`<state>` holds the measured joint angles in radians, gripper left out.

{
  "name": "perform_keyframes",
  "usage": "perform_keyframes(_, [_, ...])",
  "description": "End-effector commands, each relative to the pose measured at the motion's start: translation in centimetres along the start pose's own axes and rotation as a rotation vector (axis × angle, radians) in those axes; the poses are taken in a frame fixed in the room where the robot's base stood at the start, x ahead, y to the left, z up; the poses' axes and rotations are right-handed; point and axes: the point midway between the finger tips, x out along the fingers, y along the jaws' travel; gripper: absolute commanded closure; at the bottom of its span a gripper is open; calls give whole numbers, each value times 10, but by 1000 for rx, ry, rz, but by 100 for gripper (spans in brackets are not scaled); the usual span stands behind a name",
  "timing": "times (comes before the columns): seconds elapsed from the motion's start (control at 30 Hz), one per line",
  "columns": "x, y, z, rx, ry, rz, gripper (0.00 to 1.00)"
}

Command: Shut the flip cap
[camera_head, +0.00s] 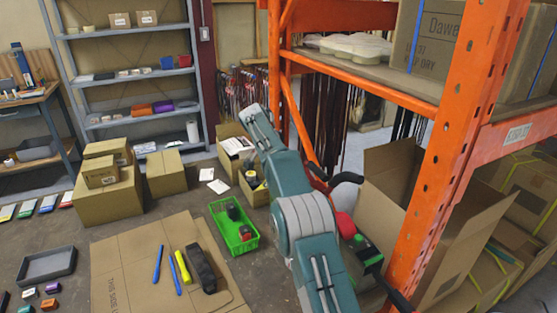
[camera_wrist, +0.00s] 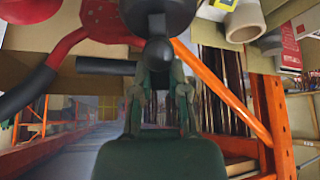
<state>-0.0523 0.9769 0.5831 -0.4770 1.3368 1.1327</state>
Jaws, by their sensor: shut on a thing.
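My gripper (camera_wrist: 160,86) shows in the wrist view with its two fingers closed around a dark black part (camera_wrist: 157,54). This part has a rounded end and joins a wider black body (camera_wrist: 157,17) at the top edge. A red piece with holes (camera_wrist: 86,24) and a black bar-like handle (camera_wrist: 30,88) are beside it; I cannot tell whether they are joined to it. In the head view, a black curved handle (camera_head: 348,178) and a red part (camera_head: 318,172) show past my arm, which hides the gripper. I cannot make out a flip cap in either view.
The orange rack (camera_head: 433,190) stands close on the right, with an open cardboard box (camera_head: 478,225) behind its post. A green crate (camera_head: 217,236) and a flat cardboard sheet (camera_head: 122,258) with several tools lie on the floor to the left. Some floor between them is clear.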

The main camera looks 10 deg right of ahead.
Motion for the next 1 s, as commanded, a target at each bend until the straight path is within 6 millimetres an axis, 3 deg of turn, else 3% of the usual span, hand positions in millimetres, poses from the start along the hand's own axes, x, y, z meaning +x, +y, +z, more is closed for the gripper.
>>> perform_keyframes(0.7, [6, 0, 2, -3, -45, 6, 100])
perform_keyframes(0.73, [6, 0, 2, -3, -45, 6, 71])
perform_keyframes(0.8, [6, 0, 1, -3, -45, 5, 43])
perform_keyframes(1.0, [3, 0, 0, -1, -42, 3, 43])
